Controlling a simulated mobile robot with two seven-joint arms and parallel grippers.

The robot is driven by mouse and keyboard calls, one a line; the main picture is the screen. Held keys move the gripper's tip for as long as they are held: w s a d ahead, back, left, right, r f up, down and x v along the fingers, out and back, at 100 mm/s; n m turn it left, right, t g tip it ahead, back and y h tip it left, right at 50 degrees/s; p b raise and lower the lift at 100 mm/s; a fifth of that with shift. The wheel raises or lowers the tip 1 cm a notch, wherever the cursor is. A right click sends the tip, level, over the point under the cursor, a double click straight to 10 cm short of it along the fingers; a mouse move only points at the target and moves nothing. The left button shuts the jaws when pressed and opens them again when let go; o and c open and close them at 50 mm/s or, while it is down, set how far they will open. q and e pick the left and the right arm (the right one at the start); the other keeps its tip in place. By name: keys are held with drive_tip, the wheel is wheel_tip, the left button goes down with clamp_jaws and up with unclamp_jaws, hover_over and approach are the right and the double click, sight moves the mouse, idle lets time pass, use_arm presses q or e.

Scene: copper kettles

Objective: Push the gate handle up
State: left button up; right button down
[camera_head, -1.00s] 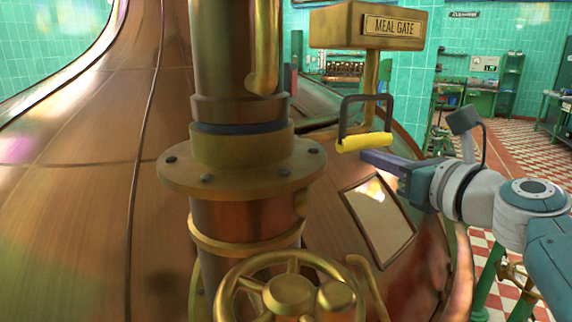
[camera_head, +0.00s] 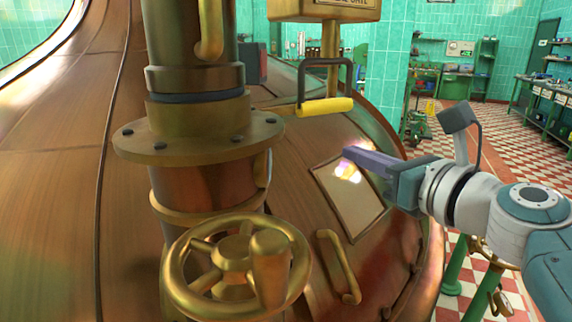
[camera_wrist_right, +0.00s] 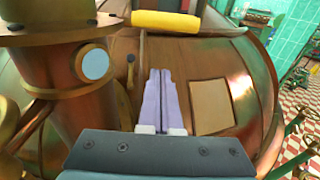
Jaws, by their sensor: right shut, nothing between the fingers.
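The gate handle (camera_head: 325,106) is a yellow bar on a dark U-shaped bracket, hanging below the brass gate box (camera_head: 325,8), whose sign is cut off at the top of the head view. The yellow bar also shows at the top of the right wrist view (camera_wrist_right: 165,21). My right gripper (camera_head: 348,154) is shut and empty, its purple fingers together. In the head view it is below and slightly right of the handle, apart from it. In the wrist view its fingertips (camera_wrist_right: 160,72) point toward the bar with a gap between. My left gripper is not in view.
A large copper kettle (camera_head: 60,200) fills the left and middle. A flanged pipe (camera_head: 200,135) and a brass handwheel (camera_head: 235,265) stand left of my right gripper. A hatch panel (camera_head: 345,200) and a brass grip (camera_head: 338,267) are below it. Checkered floor (camera_head: 500,135) is open at right.

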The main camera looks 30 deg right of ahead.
drive_tip(key=s, duration=0.5)
drive_tip(key=shift+d+r, duration=0.1)
drive_tip(key=shift+r, duration=0.05)
